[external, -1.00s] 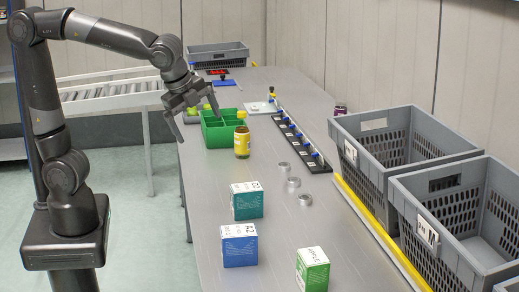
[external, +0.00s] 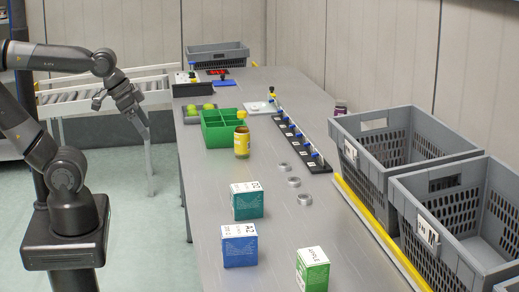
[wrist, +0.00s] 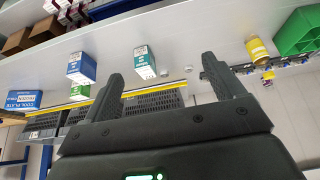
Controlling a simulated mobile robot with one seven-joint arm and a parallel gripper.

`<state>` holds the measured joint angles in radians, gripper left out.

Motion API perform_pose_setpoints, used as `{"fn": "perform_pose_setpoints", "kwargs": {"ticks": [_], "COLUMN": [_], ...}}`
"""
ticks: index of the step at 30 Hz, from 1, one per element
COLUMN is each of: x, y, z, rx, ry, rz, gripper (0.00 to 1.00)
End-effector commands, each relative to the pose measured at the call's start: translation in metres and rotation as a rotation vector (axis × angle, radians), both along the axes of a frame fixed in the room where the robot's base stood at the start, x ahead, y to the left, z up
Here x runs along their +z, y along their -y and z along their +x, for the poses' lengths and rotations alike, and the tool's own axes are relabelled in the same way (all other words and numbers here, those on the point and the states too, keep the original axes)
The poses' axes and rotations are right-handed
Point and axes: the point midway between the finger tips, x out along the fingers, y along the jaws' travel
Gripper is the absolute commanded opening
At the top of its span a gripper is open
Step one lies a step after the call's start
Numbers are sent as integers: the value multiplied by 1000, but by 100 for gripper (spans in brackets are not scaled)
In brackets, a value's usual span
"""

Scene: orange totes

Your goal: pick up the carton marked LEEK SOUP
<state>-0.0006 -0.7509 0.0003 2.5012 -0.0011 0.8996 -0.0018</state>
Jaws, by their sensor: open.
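Three cartons stand on the grey table in the external view: a teal one (external: 247,201), a blue one (external: 239,246) and a green one (external: 312,270). Their print is too small to read surely, so I cannot tell which is LEEK SOUP. The wrist view, which looks upside down, shows the teal (wrist: 145,62), blue (wrist: 82,67) and green (wrist: 79,90) cartons, and another blue-and-white carton (wrist: 22,99) at far left. My gripper (external: 122,115) is open and empty, off the table's left side, away from the cartons. Its two fingers (wrist: 161,68) show in the wrist view.
A green divided bin (external: 221,138) and a yellow-labelled bottle (external: 242,142) stand farther back. Metal rings (external: 294,182) and a black rack (external: 300,146) lie right of them. Grey crates (external: 400,135) line the right edge behind a yellow strip (external: 362,212). The table's left front is clear.

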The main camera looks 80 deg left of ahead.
Motion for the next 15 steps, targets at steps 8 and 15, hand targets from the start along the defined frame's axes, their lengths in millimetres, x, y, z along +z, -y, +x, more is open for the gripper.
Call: {"fn": "perform_pose_setpoints", "kwargs": {"ticks": [8,15], "x": [0,1], "y": [0,2], "z": [0,17], "rx": [-2,2], "ry": [0,-12], "rz": [1,3], "gripper": [75,75]}}
